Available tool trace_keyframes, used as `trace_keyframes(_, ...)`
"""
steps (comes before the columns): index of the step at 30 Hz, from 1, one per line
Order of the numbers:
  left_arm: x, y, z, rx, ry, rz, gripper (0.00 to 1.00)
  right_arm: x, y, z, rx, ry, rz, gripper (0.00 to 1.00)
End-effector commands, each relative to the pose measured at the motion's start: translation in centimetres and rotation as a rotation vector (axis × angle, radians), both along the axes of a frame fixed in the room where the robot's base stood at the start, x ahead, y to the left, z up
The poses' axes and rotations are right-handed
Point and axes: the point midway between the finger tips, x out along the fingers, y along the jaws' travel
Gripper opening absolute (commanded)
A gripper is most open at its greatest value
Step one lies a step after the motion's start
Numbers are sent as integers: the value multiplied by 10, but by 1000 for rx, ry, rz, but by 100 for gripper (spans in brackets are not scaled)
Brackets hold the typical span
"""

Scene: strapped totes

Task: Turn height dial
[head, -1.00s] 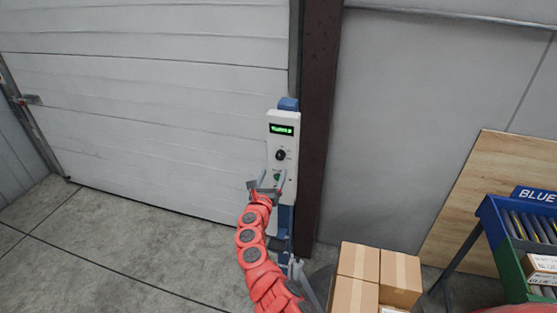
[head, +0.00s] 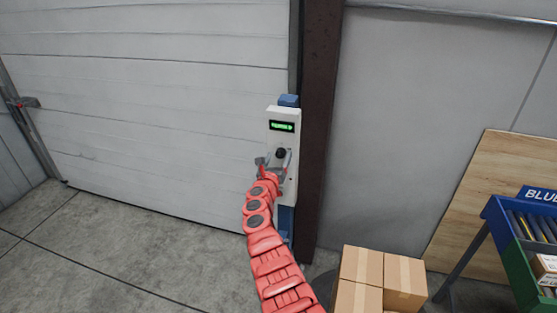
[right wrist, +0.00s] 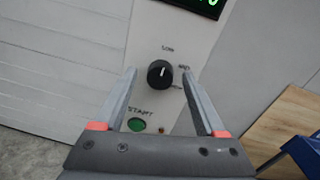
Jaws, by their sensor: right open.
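The black height dial (head: 280,153) sits on a white control panel (head: 284,113) below a green lit display (head: 282,126). In the right wrist view the dial (right wrist: 160,74) carries a white pointer mark that points roughly up, with small printed labels above it and to its right. A green button (right wrist: 137,125) marked START is below left of the dial. My right gripper (right wrist: 158,90) is open, with one finger on each side of the dial in that view; the dial appears just beyond the fingertips, and contact cannot be told. My left gripper is out of view.
The panel is on a blue post (head: 286,215) beside a dark brown column (head: 320,130). A white sectional door (head: 150,110) is at the left. Cardboard boxes (head: 380,275) and a blue-green rack (head: 520,250) stand at the right. The floor at the left is clear.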

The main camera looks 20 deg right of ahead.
Motion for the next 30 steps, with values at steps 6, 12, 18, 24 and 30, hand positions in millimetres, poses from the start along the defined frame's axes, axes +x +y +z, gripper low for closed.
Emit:
trace_keyframes(6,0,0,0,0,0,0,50,0,0,0,0,0,-1,64)
trace_keyframes(12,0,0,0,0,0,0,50,0,0,0,0,0,-1,28)
trace_keyframes(18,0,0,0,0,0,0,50,0,0,0,0,0,-1,0)
trace_keyframes(24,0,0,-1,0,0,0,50,0,0,0,7,-6,-1,0)
trace_keyframes(30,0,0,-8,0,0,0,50,0,0,-1,55,-40,0,0)
